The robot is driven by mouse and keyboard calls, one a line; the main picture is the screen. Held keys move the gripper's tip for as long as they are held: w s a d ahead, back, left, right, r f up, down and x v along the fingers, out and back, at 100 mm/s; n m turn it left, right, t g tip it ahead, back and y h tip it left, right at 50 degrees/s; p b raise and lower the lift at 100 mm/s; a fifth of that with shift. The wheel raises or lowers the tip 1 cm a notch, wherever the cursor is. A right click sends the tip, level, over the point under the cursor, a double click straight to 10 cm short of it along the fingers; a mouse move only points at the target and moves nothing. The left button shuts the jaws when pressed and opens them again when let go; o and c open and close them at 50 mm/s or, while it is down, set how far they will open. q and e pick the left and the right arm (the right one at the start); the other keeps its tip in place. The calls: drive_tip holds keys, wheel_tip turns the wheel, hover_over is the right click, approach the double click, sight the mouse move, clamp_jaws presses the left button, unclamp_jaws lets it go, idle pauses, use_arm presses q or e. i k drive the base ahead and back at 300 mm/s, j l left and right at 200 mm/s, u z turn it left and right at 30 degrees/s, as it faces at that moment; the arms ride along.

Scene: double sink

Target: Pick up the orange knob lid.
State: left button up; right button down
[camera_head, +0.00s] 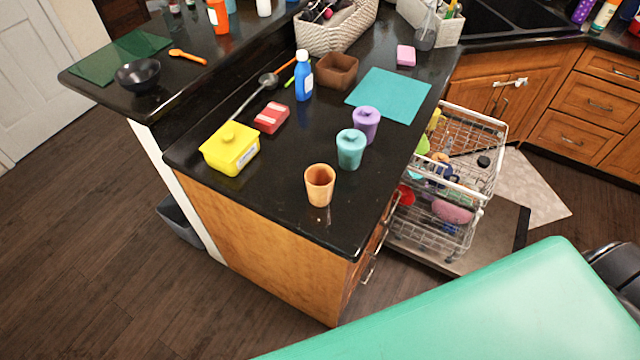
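I cannot make out an orange knob lid anywhere in the head view. An orange cup (319,186) stands upright and open, with no lid on it, near the front corner of the black counter. A teal cup (350,150) and a purple cup (366,125) stand behind it, each with a knob lid of its own colour. The pulled-out dishwasher rack (470,150) holds several coloured items, partly hidden by wires and too small to tell apart. Neither of my grippers is in view.
On the counter are a yellow lidded box (230,149), a red box (271,117), a blue bottle (303,76), a ladle (268,80), a brown bowl (337,70) and a teal mat (389,95). The open dishwasher door (500,235) juts over the floor. Floor at left is mostly clear.

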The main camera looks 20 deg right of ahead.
sight(441, 157)
drive_tip(key=z, duration=1.55)
